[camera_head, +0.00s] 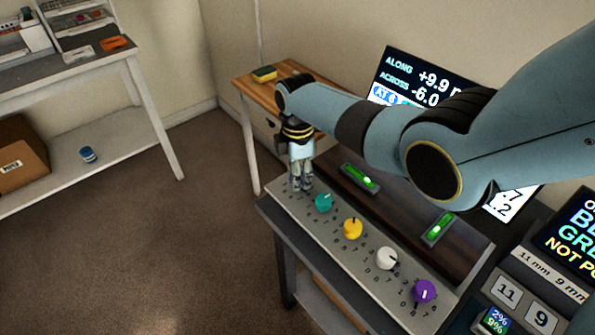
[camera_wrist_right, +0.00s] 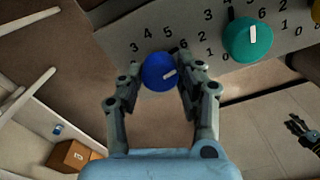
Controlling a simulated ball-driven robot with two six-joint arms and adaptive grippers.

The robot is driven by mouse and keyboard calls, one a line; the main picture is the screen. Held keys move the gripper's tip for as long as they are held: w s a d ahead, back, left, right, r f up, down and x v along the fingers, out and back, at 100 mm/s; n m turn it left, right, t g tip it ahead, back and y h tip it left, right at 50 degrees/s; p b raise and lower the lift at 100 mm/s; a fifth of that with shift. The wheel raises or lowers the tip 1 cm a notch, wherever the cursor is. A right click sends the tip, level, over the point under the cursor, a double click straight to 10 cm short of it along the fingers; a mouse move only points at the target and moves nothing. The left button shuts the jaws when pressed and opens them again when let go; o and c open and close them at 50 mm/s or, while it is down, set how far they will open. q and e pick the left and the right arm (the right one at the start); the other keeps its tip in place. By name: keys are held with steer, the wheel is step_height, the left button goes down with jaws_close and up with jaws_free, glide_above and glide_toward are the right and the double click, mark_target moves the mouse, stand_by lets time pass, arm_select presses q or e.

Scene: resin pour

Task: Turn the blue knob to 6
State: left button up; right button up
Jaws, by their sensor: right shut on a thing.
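The blue knob (camera_wrist_right: 157,73) sits on the grey panel in the right wrist view, with a white pointer mark slanting up to the right. Printed digits 3, 4, 5 and 6 arc above it, the 6 at its upper right. I cannot tell exactly which mark the pointer meets. My right gripper (camera_wrist_right: 160,82) is shut on the blue knob, one finger on each side. In the head view, my right gripper (camera_head: 302,184) is at the panel's far left end and hides this knob. A dark jointed gripper, seemingly my left (camera_wrist_right: 301,131), shows at the right wrist view's right edge.
The grey panel (camera_head: 305,211) also carries a teal knob (camera_head: 324,203), a yellow knob (camera_head: 353,228), a white knob (camera_head: 387,259) and a purple knob (camera_head: 424,291). Two green levels (camera_head: 361,180) lie behind them. A screen (camera_head: 412,77) stands behind my right arm.

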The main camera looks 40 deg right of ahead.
stand_by(0.3)
steer(key=o, duration=1.1)
steer(key=shift+o, duration=0.2)
step_height(320, 180, up, 12)
